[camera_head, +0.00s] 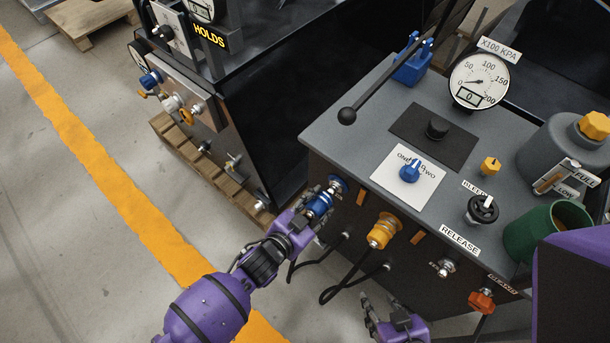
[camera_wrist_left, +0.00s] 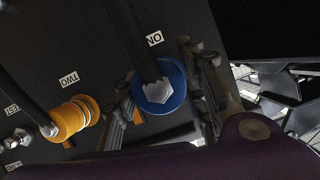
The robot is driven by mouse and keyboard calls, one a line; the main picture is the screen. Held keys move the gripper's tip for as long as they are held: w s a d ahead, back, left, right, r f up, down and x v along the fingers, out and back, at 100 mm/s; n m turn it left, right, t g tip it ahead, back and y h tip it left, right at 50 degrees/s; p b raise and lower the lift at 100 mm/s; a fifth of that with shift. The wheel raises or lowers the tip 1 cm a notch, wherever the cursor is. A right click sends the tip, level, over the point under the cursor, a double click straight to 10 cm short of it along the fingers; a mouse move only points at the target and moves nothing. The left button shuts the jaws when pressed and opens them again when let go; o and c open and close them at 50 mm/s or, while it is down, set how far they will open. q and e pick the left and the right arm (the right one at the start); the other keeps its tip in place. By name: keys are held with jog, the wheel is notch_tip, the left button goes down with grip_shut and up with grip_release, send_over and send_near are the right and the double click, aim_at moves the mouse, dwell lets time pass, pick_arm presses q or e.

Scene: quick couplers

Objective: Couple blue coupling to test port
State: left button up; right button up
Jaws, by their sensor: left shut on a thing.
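The blue coupling (camera_head: 318,206) is at the front face of the grey-topped console, near a blue-ringed port (camera_head: 339,184); I cannot tell whether it is seated there. My left gripper (camera_head: 325,200) is shut on it. In the left wrist view the blue coupling (camera_wrist_left: 160,92) shows as a blue ring with a black hose, between the fingers, beside a label partly reading ON. The test port (camera_head: 444,268) is a bare metal nipple further right on the same face. My right gripper (camera_head: 393,318) is low in front of the console, apparently open and empty.
A yellow coupling (camera_head: 382,231) sits at port TWO, between the blue coupling and the test port. A red-orange fitting (camera_head: 481,301) is right of the test port. Black hoses (camera_head: 345,278) loop below the face. A second dark machine (camera_head: 205,110) stands on a pallet at left.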

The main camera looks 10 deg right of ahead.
aim_at(311, 214)
pick_arm(q)
jog(key=shift+s+a, duration=0.15)
jog(key=shift+a, duration=0.05)
pick_arm(e)
jog(key=shift+s+r, duration=0.1)
pick_arm(q)
jog(key=shift+r, duration=0.1)
jog(key=shift+s+a+p, duration=0.35)
jog(key=shift+s+a, duration=0.2)
jog(key=shift+a, duration=0.2)
jog(key=shift+s+a+p, duration=0.35)
jog(key=shift+s+a, duration=0.2)
jog(key=shift+a, duration=0.15)
jog(key=shift+s+a, duration=0.1)
jog(key=shift+s, duration=0.05)
pick_arm(e)
jog(key=shift+w+r, duration=0.55)
jog(key=shift+r, duration=0.35)
